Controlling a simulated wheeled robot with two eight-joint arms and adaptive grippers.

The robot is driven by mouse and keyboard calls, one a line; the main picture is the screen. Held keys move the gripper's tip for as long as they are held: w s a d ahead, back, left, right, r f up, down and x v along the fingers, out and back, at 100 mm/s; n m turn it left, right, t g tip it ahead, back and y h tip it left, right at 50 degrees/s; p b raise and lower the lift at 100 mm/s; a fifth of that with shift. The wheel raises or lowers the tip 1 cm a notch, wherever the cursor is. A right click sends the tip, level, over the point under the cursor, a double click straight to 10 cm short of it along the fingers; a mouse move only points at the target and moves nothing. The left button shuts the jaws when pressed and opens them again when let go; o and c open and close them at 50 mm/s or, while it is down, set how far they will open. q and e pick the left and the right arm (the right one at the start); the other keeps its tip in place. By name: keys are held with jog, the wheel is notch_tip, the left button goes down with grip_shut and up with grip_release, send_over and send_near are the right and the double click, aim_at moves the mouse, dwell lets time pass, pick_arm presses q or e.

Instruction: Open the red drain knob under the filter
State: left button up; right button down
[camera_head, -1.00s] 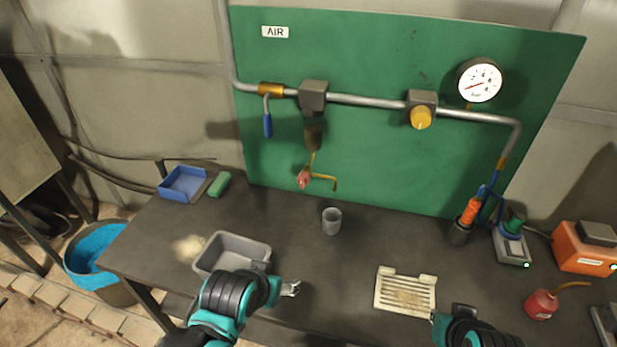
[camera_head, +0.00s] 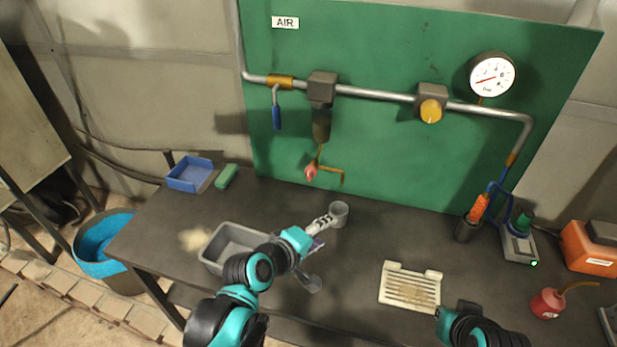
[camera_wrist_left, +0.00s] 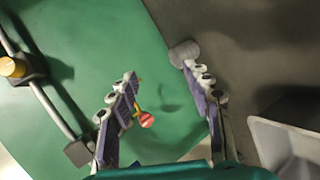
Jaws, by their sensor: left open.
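The red drain knob (camera_head: 311,172) hangs below the dark filter (camera_head: 321,124), beside a short bent brass tube. In the left wrist view the red knob (camera_wrist_left: 147,120) shows between my two fingers, nearer the left one. My left gripper (camera_head: 322,228) is open and empty above the bench, below the knob in the head view and clear of it.
A grey tray (camera_head: 214,248) lies beside my left arm. A slotted cream plate (camera_head: 410,288) lies on the bench to the right. The pipe carries a blue-handled valve (camera_head: 277,117), a yellow knob (camera_head: 430,110) and a gauge (camera_head: 492,75). Bench around the cup is mostly clear.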

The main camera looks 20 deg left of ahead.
pick_arm(q)
jog(key=w+a+r+n+t, duration=0.2)
jog(key=w+r+n+t, duration=0.3)
jog(key=n, duration=0.6)
jog(key=n+t+y, duration=0.2)
jog(key=n+y, duration=0.1)
jog(key=n, duration=1.2)
send_near(308, 177)
jog(key=w, duration=0.5)
jog(key=w+b, duration=0.1)
jog(key=w, duration=0.4)
jog(key=shift+w+d+r, duration=0.1)
jog(key=shift+w+d, duration=0.1)
jog(key=shift+d, duration=0.2)
grip_shut()
